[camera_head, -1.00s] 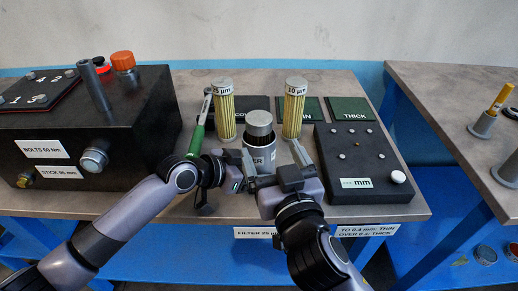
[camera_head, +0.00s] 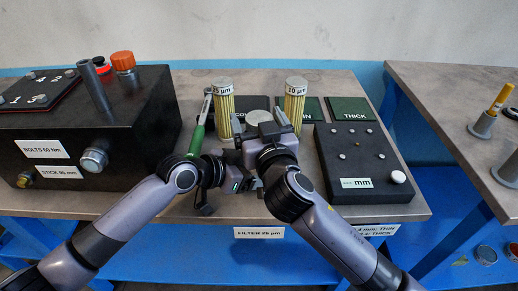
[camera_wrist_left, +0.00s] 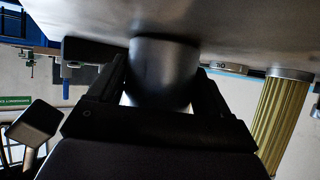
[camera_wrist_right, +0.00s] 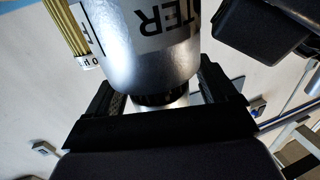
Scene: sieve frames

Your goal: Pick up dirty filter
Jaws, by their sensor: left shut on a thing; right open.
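The dirty filter's round grey cap (camera_head: 258,116) shows behind my right gripper in the head view. A dark band of the filter (camera_wrist_right: 160,98) shows at the mouth of the silver housing (camera_wrist_right: 150,55) in the right wrist view. My right gripper (camera_head: 275,124) is open at the top of the filter, one finger on each side; contact cannot be told. My left gripper (camera_head: 240,167) is shut on the housing, which shows as a dark cylinder (camera_wrist_left: 163,72) between its fingers. In the head view, my right gripper hides most of the housing.
Two yellow pleated filters stand behind, marked 25 µm (camera_head: 224,115) and 10 µm (camera_head: 294,108). A green-handled tool (camera_head: 197,137) stands left of them. A black box (camera_head: 90,125) fills the table's left, and a black plate with studs (camera_head: 360,160) lies on the right.

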